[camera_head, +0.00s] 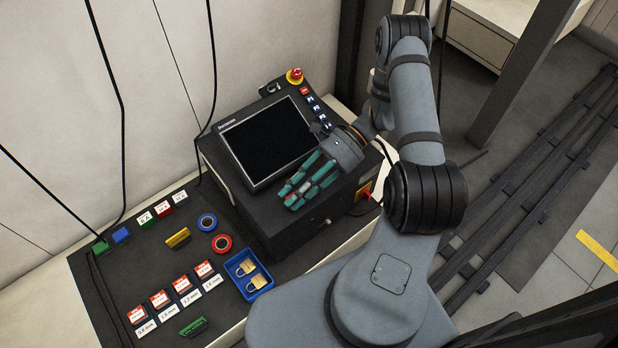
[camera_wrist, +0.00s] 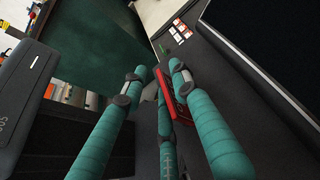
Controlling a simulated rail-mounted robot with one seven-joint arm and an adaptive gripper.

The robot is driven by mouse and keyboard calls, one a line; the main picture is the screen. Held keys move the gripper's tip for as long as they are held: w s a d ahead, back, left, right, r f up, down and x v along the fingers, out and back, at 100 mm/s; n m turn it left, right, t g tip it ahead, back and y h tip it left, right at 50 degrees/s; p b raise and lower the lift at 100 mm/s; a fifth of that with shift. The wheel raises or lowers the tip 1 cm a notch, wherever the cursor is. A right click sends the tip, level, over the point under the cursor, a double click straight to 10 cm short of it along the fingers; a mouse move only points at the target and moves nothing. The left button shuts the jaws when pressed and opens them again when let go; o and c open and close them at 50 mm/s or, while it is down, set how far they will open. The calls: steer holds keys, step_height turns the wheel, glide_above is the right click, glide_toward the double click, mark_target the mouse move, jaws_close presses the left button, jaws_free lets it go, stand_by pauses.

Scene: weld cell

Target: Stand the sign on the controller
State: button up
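A small red piece, which looks like the sign (camera_wrist: 163,88), shows among my teal fingers in the wrist view, close beside the right finger. In the head view only a bit of red shows between the fingers. My gripper (camera_head: 305,187) points down over the front right part of the controller (camera_head: 272,213), a black box with a tilted screen. In the wrist view my gripper (camera_wrist: 158,76) has its left finger apart from the red piece. The fingers hide whether the piece is held and whether it touches the controller top.
The controller's screen (camera_head: 268,142) is just left of my gripper. A red emergency button (camera_head: 294,75) stands behind. Cables hang at left.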

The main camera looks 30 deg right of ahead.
steer(key=v, duration=1.1)
steer(key=shift+d+p, duration=0.15)
steer(key=shift+p, duration=0.25)
steer(key=b+x, duration=0.1)
steer(key=x, duration=1.1)
steer(key=shift+f, duration=0.15)
step_height(320, 180, up, 2)
steer(key=shift+r+p, duration=0.2)
steer(key=shift+p, duration=0.15)
steer(key=shift+r, duration=0.45)
steer(key=shift+f, duration=0.1)
